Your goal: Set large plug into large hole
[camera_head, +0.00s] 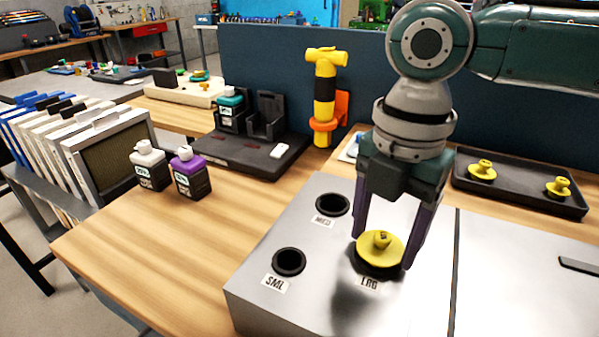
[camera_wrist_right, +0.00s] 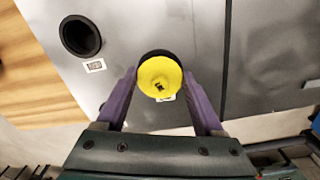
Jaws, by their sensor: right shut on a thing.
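The large plug (camera_head: 388,248) is a yellow disc with a small knob, at the large hole (camera_head: 366,266) marked LRG. My right gripper (camera_head: 381,258) points down with its purple fingers on both sides of the plug, shut on its rim. The wrist view shows the plug (camera_wrist_right: 160,78) between the fingertips of the right gripper (camera_wrist_right: 160,80), with the dark ring of the large hole (camera_wrist_right: 156,53) showing past its far edge. The plug covers most of the hole; I cannot tell whether it is seated. My left gripper is not in view.
The metal box (camera_head: 325,240) has open medium (camera_head: 332,204) and small (camera_head: 289,262) holes. Two smaller yellow plugs (camera_head: 482,170) (camera_head: 557,187) stand on a black tray (camera_head: 520,192). Bottles (camera_head: 190,173) and a yellow tool (camera_head: 325,92) stand left and behind.

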